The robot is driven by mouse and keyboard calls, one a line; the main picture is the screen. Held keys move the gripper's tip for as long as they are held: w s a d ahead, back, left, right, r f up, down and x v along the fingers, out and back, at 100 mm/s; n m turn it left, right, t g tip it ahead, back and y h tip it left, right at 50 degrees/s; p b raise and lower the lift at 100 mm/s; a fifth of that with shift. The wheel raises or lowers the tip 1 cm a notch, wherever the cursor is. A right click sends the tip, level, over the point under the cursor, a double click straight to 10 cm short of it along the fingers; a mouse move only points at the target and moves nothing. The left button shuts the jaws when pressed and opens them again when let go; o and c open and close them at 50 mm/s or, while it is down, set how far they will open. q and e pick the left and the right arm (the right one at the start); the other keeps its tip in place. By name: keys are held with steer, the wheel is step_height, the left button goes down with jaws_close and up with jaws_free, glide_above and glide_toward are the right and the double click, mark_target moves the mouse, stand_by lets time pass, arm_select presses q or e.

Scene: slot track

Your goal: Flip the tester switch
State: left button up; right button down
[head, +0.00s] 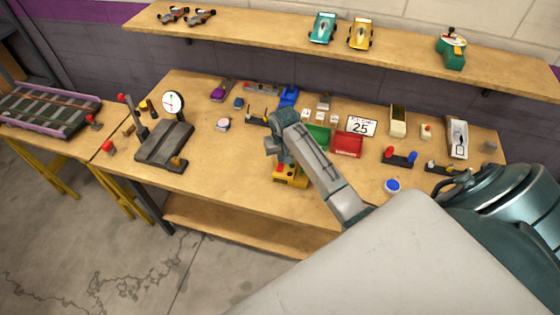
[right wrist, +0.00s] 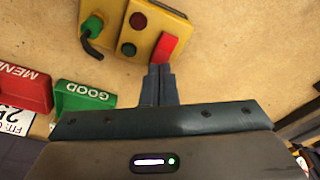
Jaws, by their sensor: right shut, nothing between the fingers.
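The tester is a yellow box (head: 291,180) near the front edge of the bench, partly hidden by my right arm in the head view. In the right wrist view the tester (right wrist: 151,31) shows a red lamp, a dark green lamp and a red switch (right wrist: 167,48) at its near corner. My right gripper (right wrist: 158,70) is shut and empty. Its fingertips are at the near edge of the switch; I cannot tell if they touch it. In the head view the right gripper (head: 277,150) is just above the tester. My left gripper is in neither view.
A green GOOD bin (right wrist: 86,96) and a red bin (right wrist: 27,91) stand beside the tester. A dial gauge stand (head: 165,145) is at left on the bench. A blue-topped button (head: 392,186) is at right. The upper shelf (head: 285,40) holds toy cars.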

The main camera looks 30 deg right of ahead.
steer(key=shift+f, duration=0.65)
steer(key=shift+r, duration=0.1)
steer(key=shift+r+p, duration=0.75)
steer(key=shift+r, duration=2.7)
